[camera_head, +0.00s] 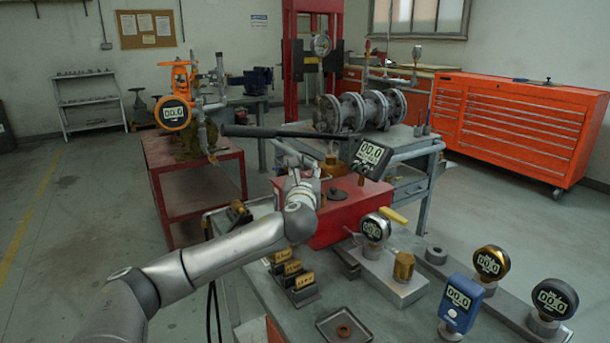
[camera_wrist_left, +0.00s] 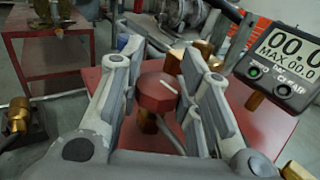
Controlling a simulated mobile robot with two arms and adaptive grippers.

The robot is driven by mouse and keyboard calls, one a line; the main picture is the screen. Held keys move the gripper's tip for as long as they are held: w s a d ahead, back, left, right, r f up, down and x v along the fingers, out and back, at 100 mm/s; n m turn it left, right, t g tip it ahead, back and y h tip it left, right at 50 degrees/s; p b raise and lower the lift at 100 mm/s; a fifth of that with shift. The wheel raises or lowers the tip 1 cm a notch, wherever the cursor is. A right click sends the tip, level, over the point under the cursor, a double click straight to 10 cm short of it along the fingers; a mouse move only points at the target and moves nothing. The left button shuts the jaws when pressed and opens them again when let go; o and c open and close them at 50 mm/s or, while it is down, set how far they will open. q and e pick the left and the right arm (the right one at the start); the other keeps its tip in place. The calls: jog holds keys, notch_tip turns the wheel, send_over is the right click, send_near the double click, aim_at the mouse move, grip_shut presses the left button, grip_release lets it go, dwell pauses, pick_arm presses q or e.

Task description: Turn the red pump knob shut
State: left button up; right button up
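The red pump knob (camera_wrist_left: 157,92) shows in the left wrist view, with a white line on its top and a brass stem below it. My left gripper (camera_wrist_left: 165,72) is open, with one finger on each side of the knob. A gap shows at the left finger; I cannot tell whether the right finger touches the knob. In the head view my left gripper (camera_head: 305,180) is over the left end of the red pump body (camera_head: 345,205) and hides the knob. The pump carries a black lever (camera_head: 275,132) and a digital gauge (camera_head: 370,158). My right gripper is not in view.
The workbench (camera_head: 385,320) holds several gauges, including a blue one (camera_head: 460,303), plus brass fittings (camera_head: 292,268) and a small tray (camera_head: 343,328). A red table (camera_head: 200,170) stands behind left. An orange tool cabinet (camera_head: 520,125) stands at the back right.

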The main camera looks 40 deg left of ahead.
pick_arm(q)
jog(key=c, duration=0.3)
jog(key=shift+c, duration=0.2)
jog(key=shift+h, duration=0.3)
